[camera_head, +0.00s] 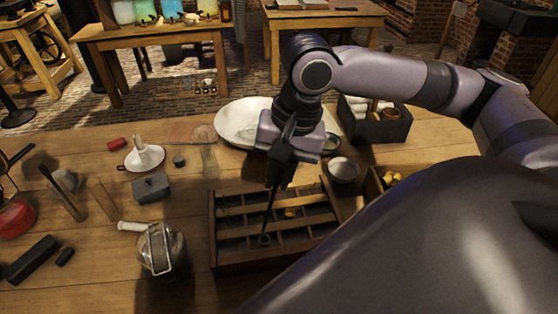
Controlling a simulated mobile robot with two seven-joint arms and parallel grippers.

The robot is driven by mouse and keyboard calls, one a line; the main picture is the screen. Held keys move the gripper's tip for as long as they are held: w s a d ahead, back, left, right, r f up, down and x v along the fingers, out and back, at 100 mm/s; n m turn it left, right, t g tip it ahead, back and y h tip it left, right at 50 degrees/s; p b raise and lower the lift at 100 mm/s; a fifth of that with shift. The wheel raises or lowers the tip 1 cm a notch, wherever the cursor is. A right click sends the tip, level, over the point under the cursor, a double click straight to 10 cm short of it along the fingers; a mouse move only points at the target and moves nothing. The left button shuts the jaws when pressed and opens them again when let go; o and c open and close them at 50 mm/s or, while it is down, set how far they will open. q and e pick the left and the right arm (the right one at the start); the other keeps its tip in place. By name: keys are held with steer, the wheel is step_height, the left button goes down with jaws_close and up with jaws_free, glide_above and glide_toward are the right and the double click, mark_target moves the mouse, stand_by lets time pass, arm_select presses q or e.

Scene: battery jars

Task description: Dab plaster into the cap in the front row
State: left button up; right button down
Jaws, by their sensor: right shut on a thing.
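A wooden tray divided into compartments (290,251) stands on the bench in the middle. A small dark round cap (264,240) sits in its front row, left of the middle. My right gripper (278,178) is above the back part of the tray, pointing down. It is shut on a thin dark tool (269,214), which slants down toward the front row. The tool's tip is at or just over the cap; I cannot tell whether it touches. Any plaster on the tip is too small to see. My left gripper is out of view.
A dark box (377,127) is at the back right. A glass jar (161,250) stands left of the tray, near a grey block (152,187) and a white funnel (144,157).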

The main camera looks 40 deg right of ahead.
steer(key=shift+r, duration=1.65)
